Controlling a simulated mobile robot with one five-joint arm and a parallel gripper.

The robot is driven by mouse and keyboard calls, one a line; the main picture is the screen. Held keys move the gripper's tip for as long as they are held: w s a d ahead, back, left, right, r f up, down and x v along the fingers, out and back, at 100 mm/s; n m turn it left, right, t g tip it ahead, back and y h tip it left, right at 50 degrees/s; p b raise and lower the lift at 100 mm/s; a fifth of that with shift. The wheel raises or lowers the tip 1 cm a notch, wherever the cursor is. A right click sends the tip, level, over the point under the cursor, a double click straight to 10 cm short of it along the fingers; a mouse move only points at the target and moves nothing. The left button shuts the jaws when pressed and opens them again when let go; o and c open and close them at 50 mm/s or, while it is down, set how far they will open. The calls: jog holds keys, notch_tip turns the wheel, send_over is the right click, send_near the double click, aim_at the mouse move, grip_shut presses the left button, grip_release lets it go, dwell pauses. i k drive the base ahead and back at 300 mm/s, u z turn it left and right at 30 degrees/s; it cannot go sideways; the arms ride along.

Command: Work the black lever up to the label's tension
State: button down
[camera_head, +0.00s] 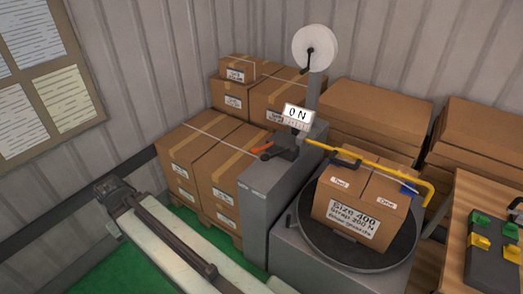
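The strapping head (287,147) sits on top of a grey cabinet (262,210). A black lever (268,156) sticks out from its left side, just below a shorter orange handle (261,149). A display (296,114) above it reads "0 N". A carton (362,205) stands on a dark round turntable (312,232). Its front label (354,222) reads "Size 400" and "Strap 200 N", with a third line that is hard to read.
A yellow bar (380,164) reaches from the head over the carton. A white reel (315,47) stands on a post behind. Cartons (190,165) are stacked left and behind. A wooden table (465,230) with green and yellow pieces is at right.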

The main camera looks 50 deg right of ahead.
aim_at(264, 158)
jog(key=i, duration=0.95)
